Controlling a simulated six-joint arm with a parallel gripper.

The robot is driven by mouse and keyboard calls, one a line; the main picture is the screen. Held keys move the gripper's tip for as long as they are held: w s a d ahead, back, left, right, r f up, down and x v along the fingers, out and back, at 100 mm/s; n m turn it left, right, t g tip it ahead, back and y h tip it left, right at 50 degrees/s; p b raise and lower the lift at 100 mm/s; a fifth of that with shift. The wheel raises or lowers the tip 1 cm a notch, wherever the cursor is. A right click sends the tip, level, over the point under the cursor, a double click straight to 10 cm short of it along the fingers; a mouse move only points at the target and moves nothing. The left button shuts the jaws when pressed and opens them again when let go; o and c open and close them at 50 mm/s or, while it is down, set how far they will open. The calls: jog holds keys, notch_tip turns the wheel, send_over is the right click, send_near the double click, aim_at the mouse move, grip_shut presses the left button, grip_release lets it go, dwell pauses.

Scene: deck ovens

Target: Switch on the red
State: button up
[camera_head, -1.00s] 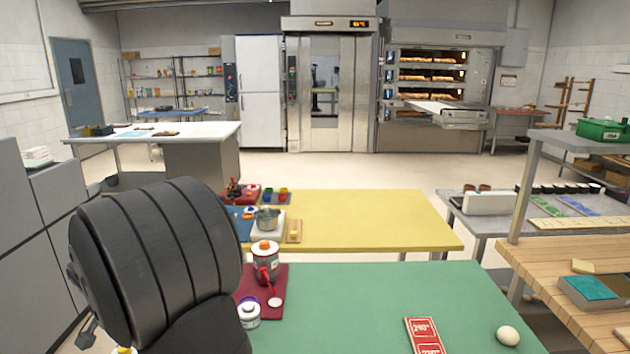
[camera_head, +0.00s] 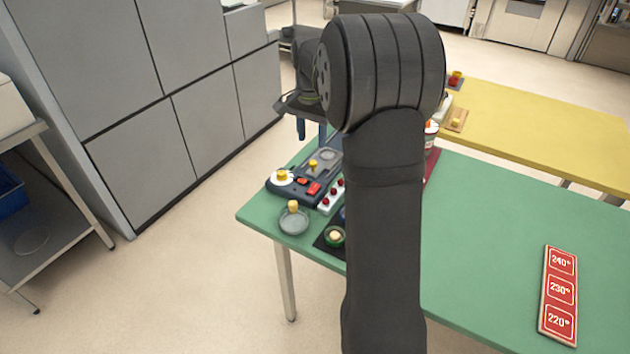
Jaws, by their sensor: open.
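A dark control box (camera_head: 292,190) sits at the left end of the green table. It has red rocker-like switches (camera_head: 314,188) and a round white part with a yellow knob (camera_head: 282,176). Beside it is a white strip with several red buttons (camera_head: 331,195). Which of these is the task's red, and whether any is on, I cannot tell. My gripper (camera_head: 311,136) points down above the far left end of the table, partly behind my arm. Its two fingers are apart and nothing shows between them.
My arm hides part of the green table (camera_head: 480,230). A red temperature card (camera_head: 558,295) lies right. A yellow table (camera_head: 540,130) stands behind; grey cabinets (camera_head: 125,120) stand left.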

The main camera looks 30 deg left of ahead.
aim_at(313, 190)
notch_tip(313, 190, down, 17)
jog(key=shift+f, duration=0.1)
dwell(0.4)
jog(key=shift+c, duration=0.4)
grip_shut()
jog(key=shift+w+g, duration=0.3)
jog(key=shift+g, duration=0.55)
jog(key=shift+w+g, duration=0.25)
jog(key=shift+g, duration=0.6)
jog(key=shift+w+g, duration=0.1)
jog(key=shift+g, duration=0.4)
jog(key=shift+o, duration=0.4)
grip_release()
